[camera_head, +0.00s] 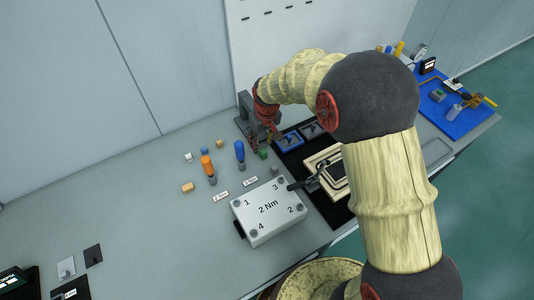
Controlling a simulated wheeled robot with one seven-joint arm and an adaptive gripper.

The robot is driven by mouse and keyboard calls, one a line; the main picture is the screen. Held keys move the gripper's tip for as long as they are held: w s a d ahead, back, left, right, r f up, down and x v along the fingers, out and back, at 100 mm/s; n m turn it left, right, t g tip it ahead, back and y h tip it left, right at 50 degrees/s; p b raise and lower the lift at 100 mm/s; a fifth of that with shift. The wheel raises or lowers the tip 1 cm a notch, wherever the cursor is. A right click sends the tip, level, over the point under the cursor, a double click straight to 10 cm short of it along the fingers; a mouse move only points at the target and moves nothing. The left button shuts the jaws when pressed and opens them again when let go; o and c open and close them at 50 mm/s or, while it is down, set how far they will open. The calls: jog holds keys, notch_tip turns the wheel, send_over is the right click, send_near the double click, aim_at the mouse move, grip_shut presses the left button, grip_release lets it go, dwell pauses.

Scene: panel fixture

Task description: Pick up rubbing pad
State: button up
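My arm reaches up and bends left, and my gripper (268,138) points down at the back of the table, just left of a blue tray. The gripper is small and dark here, so whether its fingers are open or shut does not show. The blue tray (288,141) holds a dark piece, and a dark tray (312,130) sits beside it. I cannot tell for certain which item is the rubbing pad. A light wooden frame (316,160) with a dark inset lies partly hidden behind my arm.
An orange-handled screwdriver (207,166) and a blue-handled one (240,152) stand left of the trays, near small blocks. A grey upright fixture (245,108) stands by my gripper. The table's left middle is clear.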

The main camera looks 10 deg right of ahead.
aim_at(263, 151)
jog(key=f+b, duration=0.1)
jog(key=f, duration=0.4)
jog(key=f+b, duration=0.1)
jog(key=f, duration=0.1)
jog(key=shift+w+d+f+b, duration=0.15)
jog(key=shift+w+b, duration=0.15)
jog(key=shift+w, duration=0.05)
jog(key=shift+c, duration=0.2)
grip_shut()
jog(key=shift+r, duration=0.2)
